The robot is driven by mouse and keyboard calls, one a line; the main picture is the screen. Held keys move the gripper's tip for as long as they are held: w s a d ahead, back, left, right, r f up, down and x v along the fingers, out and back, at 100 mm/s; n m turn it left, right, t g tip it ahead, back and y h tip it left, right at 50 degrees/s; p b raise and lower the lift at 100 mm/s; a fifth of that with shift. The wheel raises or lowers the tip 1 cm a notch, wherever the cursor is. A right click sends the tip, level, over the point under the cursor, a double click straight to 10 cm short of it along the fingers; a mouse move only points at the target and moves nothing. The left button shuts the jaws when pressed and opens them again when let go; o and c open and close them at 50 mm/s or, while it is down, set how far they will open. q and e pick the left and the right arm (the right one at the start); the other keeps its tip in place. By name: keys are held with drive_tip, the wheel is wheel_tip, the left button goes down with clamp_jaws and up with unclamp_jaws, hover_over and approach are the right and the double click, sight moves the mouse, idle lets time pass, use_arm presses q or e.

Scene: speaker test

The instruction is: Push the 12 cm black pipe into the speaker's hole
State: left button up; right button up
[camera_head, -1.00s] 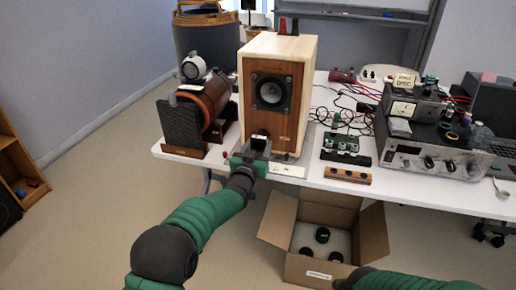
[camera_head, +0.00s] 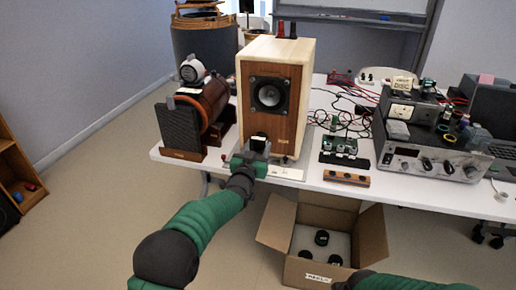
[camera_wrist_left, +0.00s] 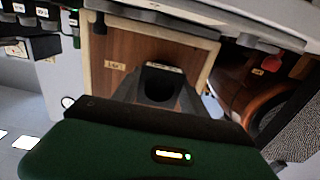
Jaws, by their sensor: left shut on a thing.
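The speaker (camera_head: 290,112) is a pale wooden box with a brown front panel and a round black driver. It stands upright near the table's front edge. My left gripper (camera_head: 256,152) is in front of the lower part of that panel. It is shut on the short black pipe (camera_head: 258,143). In the left wrist view, the pipe's dark round open end (camera_wrist_left: 158,84) sits between the fingers, against or very near the panel (camera_wrist_left: 120,42). The speaker's hole is hidden behind the pipe and gripper, so I cannot tell how deep the pipe is. My right gripper is out of view.
A brown cylindrical device (camera_head: 205,103) stands close left of the speaker. Right of it are a green circuit board (camera_head: 340,146), a wooden block (camera_head: 346,178), loose wires and a silver amplifier (camera_head: 430,160). An open cardboard box (camera_head: 316,268) with black round things stands below the table edge.

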use_arm(q)
drive_tip(key=shift+w, duration=0.1)
idle(0.3)
drive_tip(key=shift+w+d, duration=0.15)
drive_tip(key=shift+w, duration=0.2)
drive_tip(key=shift+w+d, duration=0.15)
drive_tip(key=shift+w, duration=0.4)
idle(0.4)
drive_tip(key=o, duration=1.6)
drive_tip(key=shift+r, duration=0.1)
drive_tip(key=shift+o, duration=0.2)
